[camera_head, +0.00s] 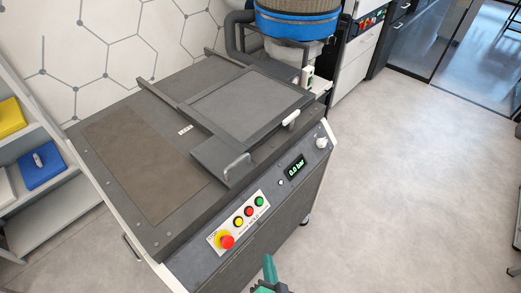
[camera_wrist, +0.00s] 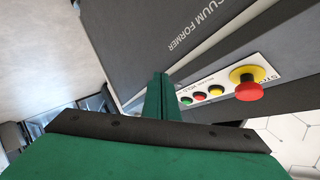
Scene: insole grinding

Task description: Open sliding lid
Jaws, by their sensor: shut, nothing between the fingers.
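The grey vacuum former (camera_head: 205,225) stands in the middle of the head view. A flat sliding lid (camera_head: 222,152) lies on its top, with a silver bar handle (camera_head: 237,166) at its front edge. A raised dark frame (camera_head: 250,105) with a white grip (camera_head: 291,118) is on the right part of the top. My gripper (camera_head: 269,268) is at the bottom of the head view, in front of the machine and apart from the handle. Its green fingers (camera_wrist: 161,98) are together and empty in the wrist view, near the front panel. The lid handle is not in the wrist view.
The front panel carries a red stop button (camera_head: 226,242), smaller coloured buttons (camera_head: 249,211) and a display (camera_head: 297,167) reading 0.0 bar. A shelf (camera_head: 40,165) with yellow and blue boxes stands at the left. Open floor (camera_head: 410,200) lies to the right.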

